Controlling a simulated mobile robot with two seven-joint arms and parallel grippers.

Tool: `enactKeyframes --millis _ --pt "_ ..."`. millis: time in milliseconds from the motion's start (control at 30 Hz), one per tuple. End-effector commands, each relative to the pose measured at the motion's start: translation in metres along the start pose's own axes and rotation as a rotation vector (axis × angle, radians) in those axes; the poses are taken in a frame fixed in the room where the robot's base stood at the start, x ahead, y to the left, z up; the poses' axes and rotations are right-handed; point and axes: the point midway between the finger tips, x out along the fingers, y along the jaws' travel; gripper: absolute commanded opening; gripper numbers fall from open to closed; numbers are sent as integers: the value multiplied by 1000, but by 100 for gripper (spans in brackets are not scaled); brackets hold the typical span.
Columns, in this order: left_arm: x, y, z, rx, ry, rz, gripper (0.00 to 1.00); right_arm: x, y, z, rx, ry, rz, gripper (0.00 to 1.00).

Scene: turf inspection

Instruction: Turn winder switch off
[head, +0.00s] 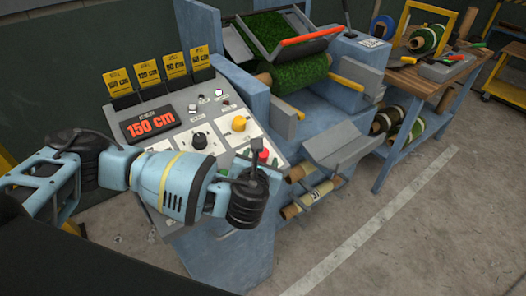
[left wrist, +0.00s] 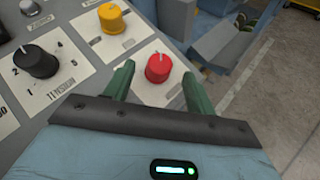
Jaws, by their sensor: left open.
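A red rotary knob (left wrist: 158,68) with a pale pointer line sits on a white plate of the control panel (head: 178,109). Its label is too unclear to read, so I cannot tell for certain that it is the winder switch. The knob also shows in the head view (head: 264,155), partly behind my gripper. My left gripper (left wrist: 159,74) is open, with one green finger on each side of the red knob. The fingers look apart from it; contact is not visible. My right gripper is not in view.
Beside the red knob are a yellow knob (left wrist: 111,18) and a black numbered tension knob (left wrist: 35,62). A red 150 cm display (head: 150,122) and small switches are on the panel. A turf roll (head: 300,73) is behind; open floor (head: 420,230) lies right.

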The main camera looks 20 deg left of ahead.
Motion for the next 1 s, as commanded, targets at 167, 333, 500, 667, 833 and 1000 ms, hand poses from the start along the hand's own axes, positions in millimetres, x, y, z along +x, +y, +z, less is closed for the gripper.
enactKeyframes --millis 167,333,500,667,833,1000 --pt "27 0 0 0 0 2 55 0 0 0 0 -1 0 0" --pt "43 0 0 -1 0 1 55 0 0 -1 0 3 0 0" --pt "50 -1 0 -2 0 -1 55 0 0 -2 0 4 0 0" --pt "51 -1 0 -2 1 -1 55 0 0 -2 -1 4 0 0" --pt "51 0 0 -2 1 -1 46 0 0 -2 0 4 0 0" --pt "51 0 0 -2 1 -1 24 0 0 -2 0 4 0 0"
